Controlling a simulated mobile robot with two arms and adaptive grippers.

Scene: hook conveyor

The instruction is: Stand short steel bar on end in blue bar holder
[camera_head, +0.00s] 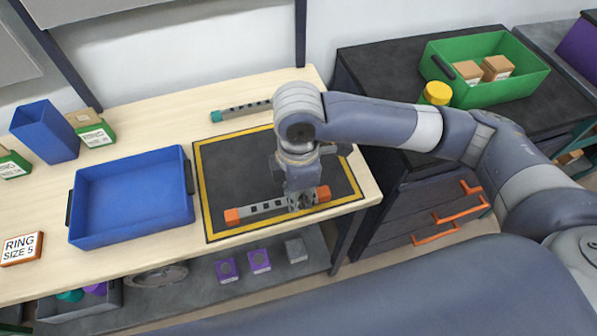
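A grey steel bar with orange ends (265,207) lies flat on the black mat with a yellow border (225,165). A second grey bar with a teal end (245,109) lies at the back of the table, its right end hidden behind my arm. I cannot tell which bar is the shorter. A tall, open blue holder (45,133) stands at the table's left back. My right gripper (300,203) points down at the orange-ended bar, right of its middle. Its fingers are small and partly hidden, so their opening and grip are unclear. My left gripper is not in view.
A blue tray (188,178) sits empty left of the mat. Small boxes (90,128) stand beside the holder, and a "RING SIZE 5" sign (22,248) lies at the left. A dark cabinet (385,75) at right carries a green crate (460,47) and a yellow-lidded jar (436,94).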

